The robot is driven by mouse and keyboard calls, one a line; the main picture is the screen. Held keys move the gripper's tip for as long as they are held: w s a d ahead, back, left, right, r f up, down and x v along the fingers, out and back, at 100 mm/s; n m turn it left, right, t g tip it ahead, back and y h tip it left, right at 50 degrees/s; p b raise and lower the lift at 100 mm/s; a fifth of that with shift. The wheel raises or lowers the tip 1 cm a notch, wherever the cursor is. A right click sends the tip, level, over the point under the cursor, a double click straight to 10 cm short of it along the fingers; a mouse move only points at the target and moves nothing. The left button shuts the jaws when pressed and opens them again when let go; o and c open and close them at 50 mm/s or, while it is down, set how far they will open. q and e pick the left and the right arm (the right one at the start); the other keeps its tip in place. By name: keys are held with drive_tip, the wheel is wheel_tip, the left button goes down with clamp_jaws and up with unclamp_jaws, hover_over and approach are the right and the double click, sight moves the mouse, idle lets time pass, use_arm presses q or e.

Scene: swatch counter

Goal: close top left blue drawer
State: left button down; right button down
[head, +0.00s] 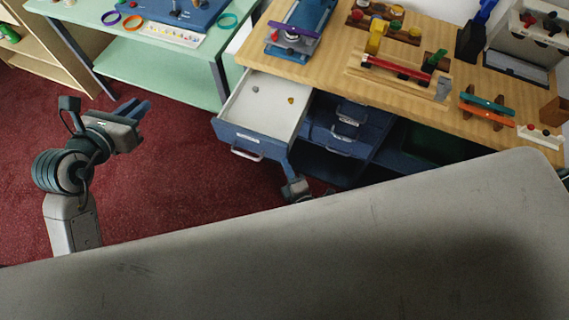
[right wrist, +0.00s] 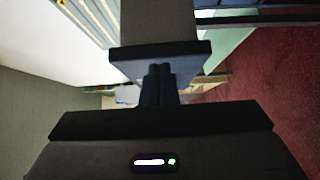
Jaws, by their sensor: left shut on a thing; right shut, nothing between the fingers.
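The top left blue drawer (head: 233,134) stands pulled out from the wooden counter, with its pale inside showing. Its front carries a light handle (head: 246,154). A small grey piece (head: 254,89) and a small orange piece (head: 291,100) lie inside. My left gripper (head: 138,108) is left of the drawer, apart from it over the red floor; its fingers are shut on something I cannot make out. My right gripper (head: 287,167) is low by the right end of the drawer front; I cannot tell whether it touches. In the right wrist view its fingers (right wrist: 158,85) are shut and empty.
Other blue drawers (head: 347,120) sit under the counter (head: 330,77), right of the open one. The counter top holds toys and a blue device (head: 300,28). A green table (head: 187,72) stands at the left. Red floor (head: 170,190) is clear before the drawer.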

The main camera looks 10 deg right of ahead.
drive_tip(key=b, duration=0.6)
approach(309, 104)
drive_tip(key=w, duration=0.4)
drive_tip(key=w+a, duration=0.1)
drive_tip(key=w, duration=0.1)
drive_tip(key=shift+w+a+r, duration=0.15)
drive_tip(key=shift+w+r, duration=0.05)
drive_tip(key=shift+w, duration=0.2)
